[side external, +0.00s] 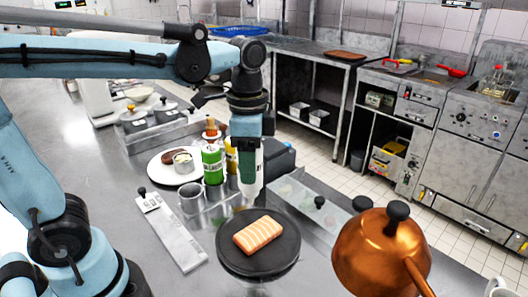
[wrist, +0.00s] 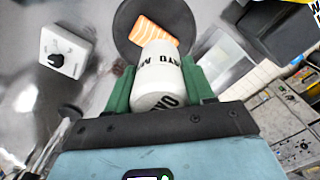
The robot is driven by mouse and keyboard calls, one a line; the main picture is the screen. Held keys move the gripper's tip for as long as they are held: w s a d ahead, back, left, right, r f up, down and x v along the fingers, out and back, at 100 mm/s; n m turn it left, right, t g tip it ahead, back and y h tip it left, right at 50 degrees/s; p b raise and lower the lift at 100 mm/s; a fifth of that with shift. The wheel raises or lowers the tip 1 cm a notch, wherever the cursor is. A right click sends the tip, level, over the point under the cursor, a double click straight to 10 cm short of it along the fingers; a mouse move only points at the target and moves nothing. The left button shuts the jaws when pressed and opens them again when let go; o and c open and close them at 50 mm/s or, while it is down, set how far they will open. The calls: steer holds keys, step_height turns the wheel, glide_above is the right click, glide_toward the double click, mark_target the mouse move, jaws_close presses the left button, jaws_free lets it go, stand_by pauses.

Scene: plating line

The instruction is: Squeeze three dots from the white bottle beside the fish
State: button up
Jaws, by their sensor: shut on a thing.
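My gripper (side external: 249,157) has green fingers and is shut on a white bottle (side external: 250,185), which hangs between them. In the wrist view, the bottle (wrist: 158,72) carries dark lettering that reads MAYO, and the green fingers (wrist: 158,88) sit on either side of it. The fish, an orange striped fillet (side external: 257,234), lies on a dark round plate (side external: 228,258). The bottle is above the far side of the plate, apart from the fillet. The wrist view shows the fillet (wrist: 148,30) partly hidden behind the bottle. No dots are visible on the plate (wrist: 183,18).
A green bottle (side external: 212,166) and a yellow bottle (side external: 231,160) stand left of my gripper by a metal holder (side external: 191,196). A copper kettle (side external: 378,250) stands at right.

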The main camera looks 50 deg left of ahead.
steer(key=w+d+f, duration=0.4)
steer(key=d+f, duration=0.2)
steer(key=d, duration=0.1)
steer(key=shift+w+d, duration=0.25)
steer(key=shift+d, duration=0.15)
steer(key=shift+o, duration=1.2)
steer(key=c, duration=0.9)
steer(key=shift+c, duration=0.2)
steer(key=o, duration=0.7)
